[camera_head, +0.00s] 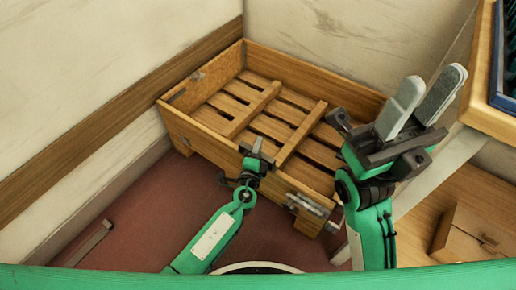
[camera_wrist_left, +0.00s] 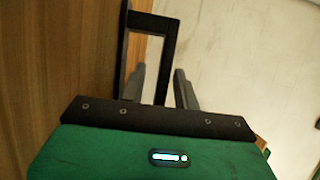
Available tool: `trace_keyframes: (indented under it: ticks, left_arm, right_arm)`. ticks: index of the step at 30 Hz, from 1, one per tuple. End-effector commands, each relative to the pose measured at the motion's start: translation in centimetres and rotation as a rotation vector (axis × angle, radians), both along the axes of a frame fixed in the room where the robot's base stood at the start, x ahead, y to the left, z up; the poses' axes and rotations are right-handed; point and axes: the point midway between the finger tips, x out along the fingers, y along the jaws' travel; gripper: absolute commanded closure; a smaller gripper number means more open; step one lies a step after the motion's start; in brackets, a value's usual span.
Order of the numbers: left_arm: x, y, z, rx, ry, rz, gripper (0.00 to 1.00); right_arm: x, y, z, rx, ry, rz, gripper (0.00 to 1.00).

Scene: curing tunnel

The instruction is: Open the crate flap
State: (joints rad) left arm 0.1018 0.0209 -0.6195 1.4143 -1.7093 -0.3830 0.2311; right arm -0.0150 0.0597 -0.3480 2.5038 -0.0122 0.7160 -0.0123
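A wooden slatted crate (camera_head: 176,119) stands against the corner in the head view, its top open. Its front wall is upright; I cannot tell for sure which panel is the flap. A metal latch-like fitting (camera_head: 310,205) sits at its front right corner. My left gripper (camera_head: 257,146) is at the crate's front wall. In the left wrist view its fingers (camera_wrist_left: 160,85) are apart, with a black rectangular frame (camera_wrist_left: 153,20) at them; I cannot tell whether they touch it. My right gripper (camera_head: 427,95) is open and empty, raised above the crate's right side, hiding part of it.
A wooden-edged surface (camera_head: 482,105) with a dark blue tray (camera_head: 508,100) is at the right edge. A cardboard-like box (camera_head: 470,235) lies at the lower right.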

Motion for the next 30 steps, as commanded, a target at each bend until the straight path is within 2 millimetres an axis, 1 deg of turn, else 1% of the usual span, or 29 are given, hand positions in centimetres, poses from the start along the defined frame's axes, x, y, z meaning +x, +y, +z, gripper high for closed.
trace_keyframes:
  ticks: [8, 13, 23, 28, 30]
  left_arm:
    - [0.15, -0.03, 0.01, 0.000, 0.000, 0.000, 0.69]
    - [0.13, -0.02, -0.01, 0.000, 0.000, 0.000, 1.00]
    - [0.16, 0.08, -0.12, -0.001, -0.003, 0.000, 1.00]
    - [0.41, 0.61, -0.36, -0.011, -0.019, 0.000, 1.00]
    - [0.59, 0.93, -0.42, -0.019, -0.032, -0.001, 1.00]
  right_arm:
    - [-0.04, 0.04, 0.05, 0.001, -0.001, 0.002, 0.64]
    - [-0.06, 0.03, 0.10, 0.004, -0.004, 0.002, 0.64]
    - [-0.06, 0.03, -0.07, 0.007, -0.004, 0.004, 0.64]
    - [-0.01, 0.35, -0.54, 0.003, -0.010, 0.013, 0.64]
    - [-0.08, 0.93, 0.07, 0.002, -0.034, 0.032, 0.64]
